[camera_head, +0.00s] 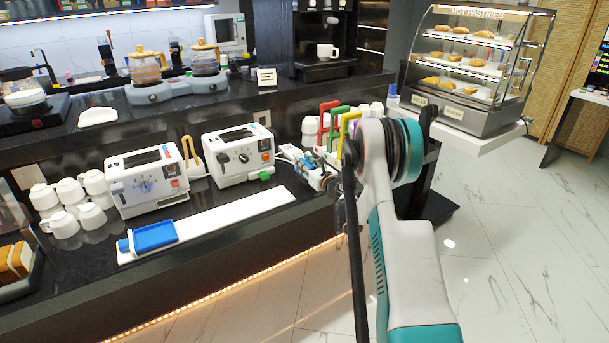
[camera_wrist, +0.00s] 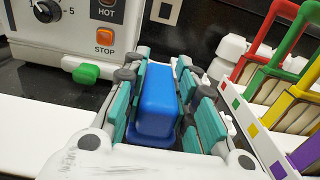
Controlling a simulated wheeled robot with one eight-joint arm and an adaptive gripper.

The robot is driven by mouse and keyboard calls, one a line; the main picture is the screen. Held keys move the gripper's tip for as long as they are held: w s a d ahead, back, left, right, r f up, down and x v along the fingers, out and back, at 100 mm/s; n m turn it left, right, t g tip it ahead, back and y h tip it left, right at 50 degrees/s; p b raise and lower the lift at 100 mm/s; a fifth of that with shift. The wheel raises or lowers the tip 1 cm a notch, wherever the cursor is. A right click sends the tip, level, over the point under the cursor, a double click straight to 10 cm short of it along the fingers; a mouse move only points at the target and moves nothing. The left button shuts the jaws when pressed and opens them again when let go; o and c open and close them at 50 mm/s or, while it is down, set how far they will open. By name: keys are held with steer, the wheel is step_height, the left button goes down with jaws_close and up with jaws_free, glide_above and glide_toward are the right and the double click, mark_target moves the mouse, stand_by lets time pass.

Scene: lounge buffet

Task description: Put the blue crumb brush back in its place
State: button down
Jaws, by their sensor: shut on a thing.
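The blue crumb brush (camera_wrist: 157,100) is between the teal-padded fingers of my gripper (camera_wrist: 163,78) in the wrist view. My gripper is shut on it. Its visible part is a smooth blue block; its lower end and any bristles are hidden. In the head view my gripper (camera_head: 318,172) is beside the right toaster, near the right end of a long white board (camera_head: 235,212). A blue dustpan-like tray (camera_head: 155,236) lies at the board's left end.
The right toaster (camera_head: 238,155), with a green lever (camera_wrist: 88,73), stands just left of my gripper. Racks with red (camera_head: 327,125), green and yellow handles stand close on the right. The left toaster (camera_head: 147,180) and white cups (camera_head: 60,222) are farther left. The board's middle is clear.

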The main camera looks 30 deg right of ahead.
steer(key=shift+f+b, duration=0.55)
steer(key=shift+f, duration=1.25)
steer(key=shift+f, duration=0.1)
steer(key=c, duration=1.3)
jaws_free()
steer(key=shift+s, duration=0.2)
steer(key=s+p, duration=0.4)
steer(key=s, duration=0.7)
steer(key=shift+s, duration=0.3)
